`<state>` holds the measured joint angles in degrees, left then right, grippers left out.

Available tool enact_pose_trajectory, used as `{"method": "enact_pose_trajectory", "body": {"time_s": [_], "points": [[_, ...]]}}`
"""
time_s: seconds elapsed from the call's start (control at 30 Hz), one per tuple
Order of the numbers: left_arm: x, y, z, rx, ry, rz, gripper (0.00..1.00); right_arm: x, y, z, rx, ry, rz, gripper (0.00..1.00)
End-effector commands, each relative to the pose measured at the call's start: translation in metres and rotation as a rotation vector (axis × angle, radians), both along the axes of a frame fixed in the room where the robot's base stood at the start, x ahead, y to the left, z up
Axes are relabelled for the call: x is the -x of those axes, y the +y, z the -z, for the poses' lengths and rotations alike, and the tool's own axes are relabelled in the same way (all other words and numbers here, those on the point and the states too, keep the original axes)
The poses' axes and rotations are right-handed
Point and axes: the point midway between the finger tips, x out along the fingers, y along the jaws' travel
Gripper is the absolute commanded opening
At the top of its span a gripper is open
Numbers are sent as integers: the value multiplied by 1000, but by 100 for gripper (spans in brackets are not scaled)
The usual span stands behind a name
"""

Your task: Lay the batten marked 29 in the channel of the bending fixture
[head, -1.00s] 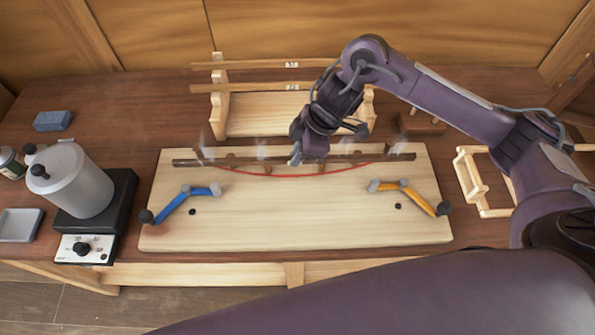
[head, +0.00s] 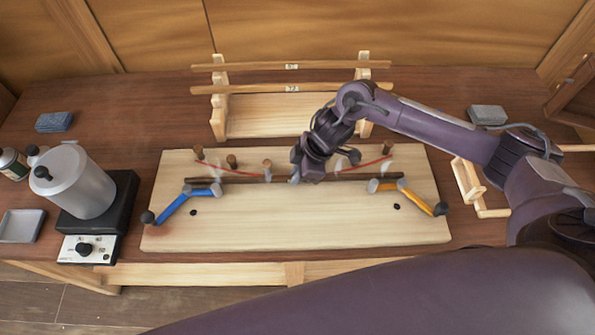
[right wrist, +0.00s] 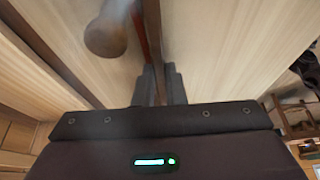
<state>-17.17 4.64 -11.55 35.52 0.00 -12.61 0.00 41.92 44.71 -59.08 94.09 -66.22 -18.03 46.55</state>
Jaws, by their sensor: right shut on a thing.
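The bending fixture (head: 300,220) is a pale board with wooden pegs (head: 232,160), a red curved line (head: 215,165), a blue clamp (head: 178,205) and a yellow clamp (head: 418,199). My right gripper (head: 296,178) is shut on a long dark batten (head: 240,180) near its middle. The batten is straight and runs left to right over the board, on the near side of the pegs, with its ends by the clamps. I cannot tell whether it touches the board. No number shows on it. In the right wrist view the batten (right wrist: 153,40) runs between the fingers. My left gripper is not in view.
A wooden rack (head: 218,115) behind the board holds two battens with white labels too small to read. A metal vessel (head: 76,180) on a dark heater stands at left. A wooden frame (head: 468,188) stands at right.

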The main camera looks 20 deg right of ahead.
Motion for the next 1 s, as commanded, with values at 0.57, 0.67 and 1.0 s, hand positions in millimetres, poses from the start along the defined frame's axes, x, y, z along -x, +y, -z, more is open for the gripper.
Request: {"method": "enact_pose_trajectory", "body": {"time_s": [0.57, 0.67, 1.0], "points": [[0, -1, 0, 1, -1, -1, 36, 0, -2, -7, -1, -1, 0, 32], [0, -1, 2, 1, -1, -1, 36, 1, -7, -21, -1, -3, 0, 32], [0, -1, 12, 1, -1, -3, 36, 9, -34, -87, 1, -3, 0, 32]]}}
